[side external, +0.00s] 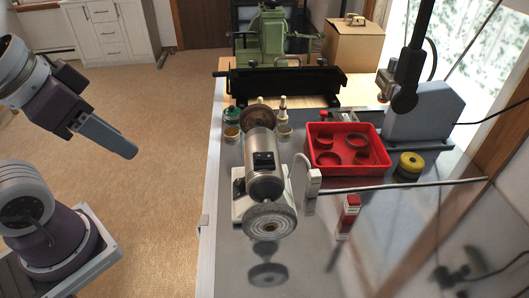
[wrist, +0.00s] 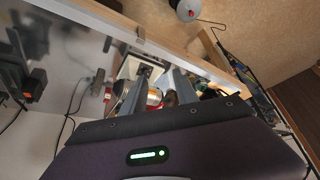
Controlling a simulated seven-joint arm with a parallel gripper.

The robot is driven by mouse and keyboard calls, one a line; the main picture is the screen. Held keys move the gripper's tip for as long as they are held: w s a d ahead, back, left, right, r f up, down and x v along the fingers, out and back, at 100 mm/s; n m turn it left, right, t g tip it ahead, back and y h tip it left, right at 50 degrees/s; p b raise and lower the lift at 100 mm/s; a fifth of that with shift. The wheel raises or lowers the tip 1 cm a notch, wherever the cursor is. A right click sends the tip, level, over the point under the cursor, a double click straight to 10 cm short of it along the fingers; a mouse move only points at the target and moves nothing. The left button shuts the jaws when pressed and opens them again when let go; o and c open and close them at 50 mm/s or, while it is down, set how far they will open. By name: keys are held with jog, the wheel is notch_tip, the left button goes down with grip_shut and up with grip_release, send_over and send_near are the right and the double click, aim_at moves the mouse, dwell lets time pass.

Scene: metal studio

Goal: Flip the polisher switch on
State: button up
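The polisher (side external: 263,184) stands on the grey bench, with a silver motor body, a pale buffing wheel at its near end and a brown wheel at its far end. A black switch-like block (side external: 264,161) sits on top of the motor; its on or off position is too small to tell. In the wrist view the polisher (wrist: 153,97) shows partly between my fingers. My gripper (side external: 124,147) is in the air left of the bench, well apart from the polisher. The wrist view shows its two grey fingers (wrist: 155,84) spread, with nothing held.
A red-and-white box (side external: 348,217) stands nearer. A yellow roll (side external: 410,165) and a grey machine (side external: 425,115) are at right. A green machine (side external: 264,40) stands behind. Space left of the bench is clear.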

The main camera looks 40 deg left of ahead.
jog(key=shift+w+r, duration=0.15)
jog(key=shift+r, duration=0.05)
jog(key=c, duration=0.3)
jog(key=shift+n+g, duration=0.7)
jog(key=shift+n, duration=0.1)
jog(key=w+r, duration=0.2)
jog(key=w+d+r, duration=0.1)
jog(key=w+r, duration=0.1)
jog(key=shift+d+r, duration=0.15)
grip_shut()
jog(key=w+d+r+n+g, duration=0.1)
jog(key=w+d+n+g, duration=0.1)
jog(key=w+d, duration=0.4)
jog(key=w+d+r+n+g+y, duration=0.1)
jog(key=w+d+r+n+g, duration=0.1)
jog(key=w+d+n, duration=0.3)
jog(key=w+d+g, duration=0.1)
jog(key=w, duration=0.3)
jog(key=shift+w, duration=0.3)
jog(key=shift+d+f, duration=0.1)
